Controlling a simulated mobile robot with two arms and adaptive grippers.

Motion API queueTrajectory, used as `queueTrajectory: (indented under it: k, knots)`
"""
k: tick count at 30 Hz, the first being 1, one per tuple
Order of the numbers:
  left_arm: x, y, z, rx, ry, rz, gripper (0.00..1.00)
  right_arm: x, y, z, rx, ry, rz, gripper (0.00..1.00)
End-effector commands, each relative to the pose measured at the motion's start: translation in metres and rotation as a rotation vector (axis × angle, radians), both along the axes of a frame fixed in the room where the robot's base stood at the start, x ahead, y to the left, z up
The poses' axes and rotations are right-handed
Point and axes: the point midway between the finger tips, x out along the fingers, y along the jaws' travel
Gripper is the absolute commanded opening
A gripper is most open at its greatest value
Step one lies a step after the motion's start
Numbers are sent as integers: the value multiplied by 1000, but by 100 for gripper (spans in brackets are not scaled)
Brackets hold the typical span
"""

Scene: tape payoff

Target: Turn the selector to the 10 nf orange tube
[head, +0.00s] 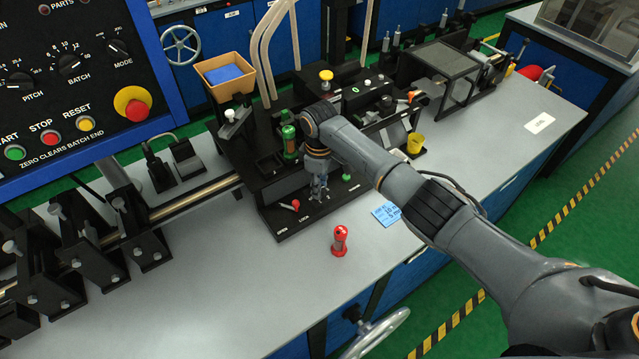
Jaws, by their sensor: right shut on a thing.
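My right gripper (318,188) points down at the black base plate of the machine. It is shut on a small part that its fingers mostly hide, apparently the selector; I cannot read which position it points to. A small red-tipped lever (295,204) is just left of the fingers, and a small green knob (347,177) is to their right. A green tube (289,138) stands upright behind the gripper, and a red tube (340,240) stands on the grey bench in front. I cannot make out an orange tube for certain. My left gripper is not in view.
A blue card (385,214) with writing lies right of the red tube. A tan bin (226,78) and a yellow cup (415,143) flank the machine. A control panel (75,75) fills the upper left. The front of the bench (230,285) is clear.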

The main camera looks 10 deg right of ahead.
Motion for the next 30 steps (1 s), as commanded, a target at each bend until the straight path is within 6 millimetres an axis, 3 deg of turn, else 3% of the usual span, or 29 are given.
queueTrajectory:
  k: [12,27,28,30]
  knots:
    - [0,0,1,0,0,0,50,-1,0,-1,0,2,163,0]
    - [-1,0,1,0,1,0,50,-1,0,-1,0,2,180,0]
    - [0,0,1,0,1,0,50,-1,0,-1,0,2,180,33]
    - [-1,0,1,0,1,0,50,-1,0,-1,0,2,180,48]
